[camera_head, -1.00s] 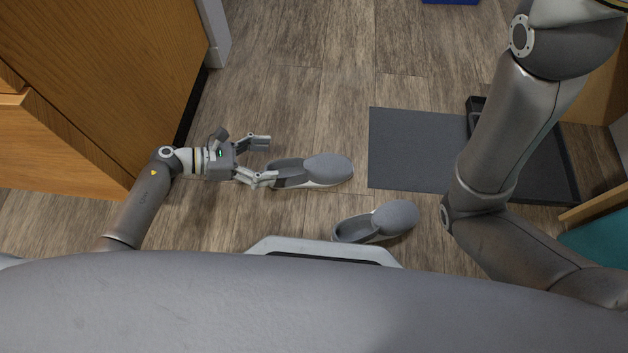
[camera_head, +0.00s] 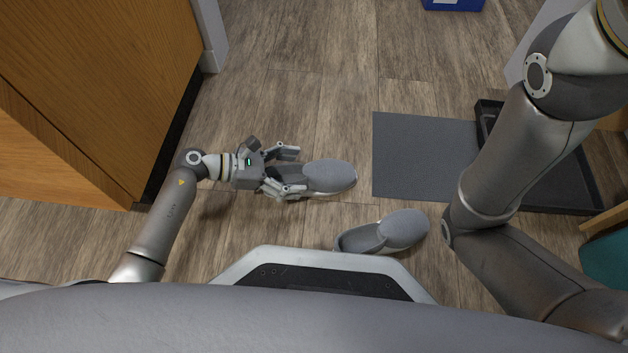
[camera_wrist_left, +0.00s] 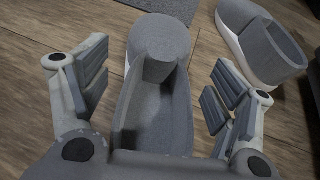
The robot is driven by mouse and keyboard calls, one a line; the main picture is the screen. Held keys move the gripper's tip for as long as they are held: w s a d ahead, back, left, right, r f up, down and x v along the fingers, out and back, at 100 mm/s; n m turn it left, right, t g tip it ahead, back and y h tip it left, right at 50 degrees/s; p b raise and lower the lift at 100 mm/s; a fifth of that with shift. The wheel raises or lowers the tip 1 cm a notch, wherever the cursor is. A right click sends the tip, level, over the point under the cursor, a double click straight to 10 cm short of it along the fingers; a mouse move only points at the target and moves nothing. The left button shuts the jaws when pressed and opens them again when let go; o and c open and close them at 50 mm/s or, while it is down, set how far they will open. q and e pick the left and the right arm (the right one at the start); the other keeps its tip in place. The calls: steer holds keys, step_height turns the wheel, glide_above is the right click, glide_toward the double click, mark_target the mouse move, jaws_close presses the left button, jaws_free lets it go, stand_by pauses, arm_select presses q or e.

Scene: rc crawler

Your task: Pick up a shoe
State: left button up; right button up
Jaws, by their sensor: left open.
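Two grey slip-on shoes with white soles rest on the wood floor. The farther shoe (camera_head: 332,176) points right, its heel end between the fingers of my left gripper (camera_head: 291,171). That gripper is open, with one finger on each side of the shoe and visible gaps in the left wrist view, where the same shoe (camera_wrist_left: 160,60) fills the middle. The nearer shoe (camera_head: 385,233) lies closer to my base and also shows at the upper right of the left wrist view (camera_wrist_left: 262,45). My right arm is at the right; its gripper is out of view.
A dark grey mat (camera_head: 420,155) lies right of the shoes, with a black tray (camera_head: 560,198) beyond it, partly behind my right arm. A wooden cabinet (camera_head: 110,80) stands at the left. A blue box (camera_head: 452,5) is at the top edge. Floor above the shoes is clear.

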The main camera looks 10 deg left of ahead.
arm_select(q)
steer(key=c, duration=1.2)
